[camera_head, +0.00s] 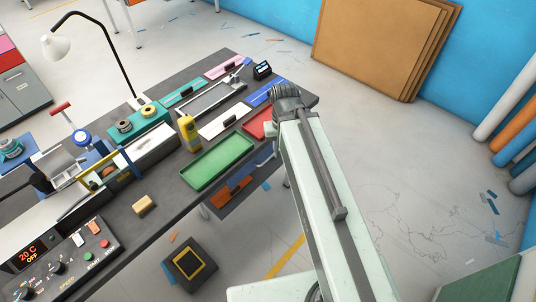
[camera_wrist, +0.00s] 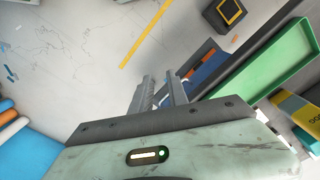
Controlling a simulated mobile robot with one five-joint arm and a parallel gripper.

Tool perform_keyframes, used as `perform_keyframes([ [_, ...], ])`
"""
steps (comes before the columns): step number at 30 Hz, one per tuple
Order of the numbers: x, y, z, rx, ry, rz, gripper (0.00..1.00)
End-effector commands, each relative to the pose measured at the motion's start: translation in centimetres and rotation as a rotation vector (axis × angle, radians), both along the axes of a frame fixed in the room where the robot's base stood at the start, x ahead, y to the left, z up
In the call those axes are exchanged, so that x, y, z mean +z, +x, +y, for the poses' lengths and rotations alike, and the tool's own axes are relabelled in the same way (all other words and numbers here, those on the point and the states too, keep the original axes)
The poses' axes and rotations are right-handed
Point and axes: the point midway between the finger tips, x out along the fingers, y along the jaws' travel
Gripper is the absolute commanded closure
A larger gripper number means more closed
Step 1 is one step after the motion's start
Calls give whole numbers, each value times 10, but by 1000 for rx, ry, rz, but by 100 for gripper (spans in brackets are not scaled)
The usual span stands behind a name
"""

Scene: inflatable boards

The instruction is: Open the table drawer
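The table drawer (camera_head: 243,183) shows below the table's front edge in the head view. It stands out from under the tabletop, with blue and orange contents visible inside. It also shows in the wrist view (camera_wrist: 205,68), right of my fingers. My gripper (camera_wrist: 160,77) has its two fingers apart, close to the drawer's front. In the head view my arm hides the fingers and the drawer's right end.
The dark table (camera_head: 168,203) holds a green tray (camera_head: 217,162), a yellow tool (camera_head: 188,132), a sponge (camera_head: 143,204) and a control panel (camera_head: 66,258). A dark box with a yellow square (camera_head: 189,263) stands on the floor before the table. Brown boards (camera_head: 375,45) lean on the blue wall.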

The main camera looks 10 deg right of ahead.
Motion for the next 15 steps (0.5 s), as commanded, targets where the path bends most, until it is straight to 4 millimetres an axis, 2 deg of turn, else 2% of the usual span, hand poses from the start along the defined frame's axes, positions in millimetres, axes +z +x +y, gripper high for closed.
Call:
perform_keyframes([
  [2,-21,14,3,-68,11,-12,80],
  [4,-49,38,5,-208,32,-31,80],
  [6,-80,66,3,-395,65,-52,80],
  [9,-111,101,-1,-647,113,-74,80],
  [12,-125,123,-4,-821,150,-83,80],
  [15,-128,132,-6,-904,169,-86,80],
])
